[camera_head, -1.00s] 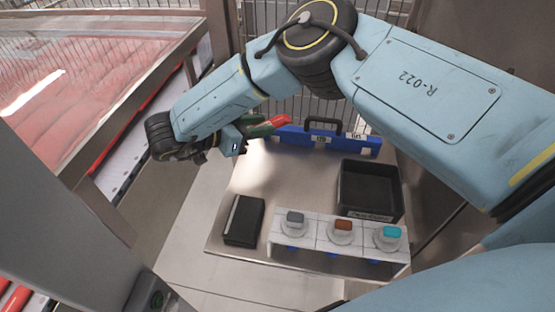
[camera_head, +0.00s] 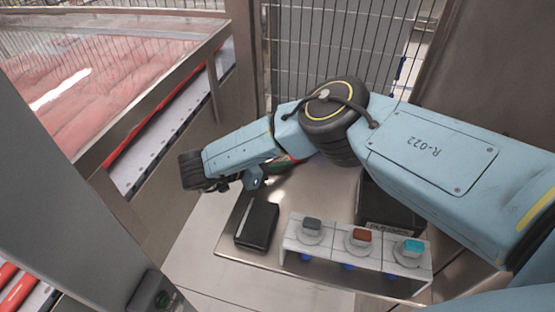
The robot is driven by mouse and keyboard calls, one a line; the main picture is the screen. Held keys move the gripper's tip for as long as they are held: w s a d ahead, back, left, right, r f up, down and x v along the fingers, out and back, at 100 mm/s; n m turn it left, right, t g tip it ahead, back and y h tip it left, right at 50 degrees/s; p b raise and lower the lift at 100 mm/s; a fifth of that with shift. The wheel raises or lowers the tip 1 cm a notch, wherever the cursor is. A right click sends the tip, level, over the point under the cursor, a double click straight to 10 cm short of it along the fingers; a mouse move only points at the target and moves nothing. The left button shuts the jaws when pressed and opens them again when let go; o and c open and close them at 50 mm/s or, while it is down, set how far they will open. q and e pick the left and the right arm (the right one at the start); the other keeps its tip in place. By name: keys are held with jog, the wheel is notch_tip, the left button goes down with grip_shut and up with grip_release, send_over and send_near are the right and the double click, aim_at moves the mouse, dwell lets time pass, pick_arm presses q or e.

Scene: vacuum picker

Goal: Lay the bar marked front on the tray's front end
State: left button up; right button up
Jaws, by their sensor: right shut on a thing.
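My left gripper is not in view.
A white panel with grey, red and cyan buttons (camera_head: 358,243) stands at the table's near edge. A black case (camera_head: 257,226) lies to its left. A wire fence (camera_head: 335,50) rises behind. A conveyor with a red rail (camera_head: 150,125) runs along the left.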

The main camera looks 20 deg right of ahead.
jog(key=shift+f, duration=0.15)
jog(key=o, duration=1)
jog(key=shift+c, duration=0.2)
